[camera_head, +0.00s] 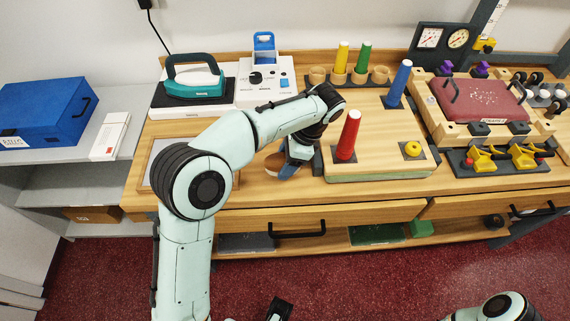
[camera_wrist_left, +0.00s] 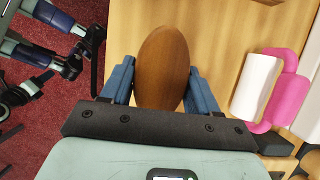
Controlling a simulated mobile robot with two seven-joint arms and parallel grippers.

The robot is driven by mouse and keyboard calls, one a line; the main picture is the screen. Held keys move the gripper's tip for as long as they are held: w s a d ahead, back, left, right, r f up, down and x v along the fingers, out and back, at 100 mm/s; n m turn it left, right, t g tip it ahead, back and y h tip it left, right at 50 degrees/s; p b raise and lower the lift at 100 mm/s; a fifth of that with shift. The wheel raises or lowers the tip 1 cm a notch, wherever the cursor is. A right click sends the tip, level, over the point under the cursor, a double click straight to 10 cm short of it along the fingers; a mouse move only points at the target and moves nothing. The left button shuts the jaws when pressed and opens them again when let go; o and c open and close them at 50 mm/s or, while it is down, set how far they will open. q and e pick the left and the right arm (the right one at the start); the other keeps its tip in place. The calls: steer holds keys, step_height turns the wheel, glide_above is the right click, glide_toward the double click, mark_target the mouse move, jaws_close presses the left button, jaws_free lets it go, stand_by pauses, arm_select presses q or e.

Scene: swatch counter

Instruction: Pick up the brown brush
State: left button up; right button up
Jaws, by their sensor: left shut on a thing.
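The brown brush shows in the left wrist view as a smooth oval wooden back (camera_wrist_left: 162,68). My left gripper (camera_wrist_left: 160,88) is shut on it, with one blue finger on each side. In the head view the left gripper (camera_head: 288,171) points down over the front middle of the counter, and a small part of the brush (camera_head: 272,163) shows just left of its fingers. The rest of the brush is hidden by the gripper, and I cannot tell whether it touches the counter. My right gripper is not clearly seen.
A red cone (camera_head: 348,136) stands on a wooden board (camera_head: 378,171) just right of the left gripper. A teal iron (camera_head: 194,82) and a white box with knobs (camera_head: 268,86) stand behind. A framed tray (camera_head: 152,171) lies at left, partly behind my arm.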

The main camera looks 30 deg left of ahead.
arm_select(q)
step_height(320, 180, up, 18)
steer(key=p, duration=0.5)
steer(key=shift+f, duration=0.25)
arm_select(e)
steer(key=r, duration=0.1)
steer(key=w+r, duration=0.1)
steer(key=r, duration=0.3)
steer(key=shift+w+r, duration=0.1)
steer(key=shift+w, duration=0.15)
arm_select(q)
steer(key=o, duration=0.3)
steer(key=shift+c, duration=0.6)
arm_select(e)
steer(key=shift+s, duration=0.1)
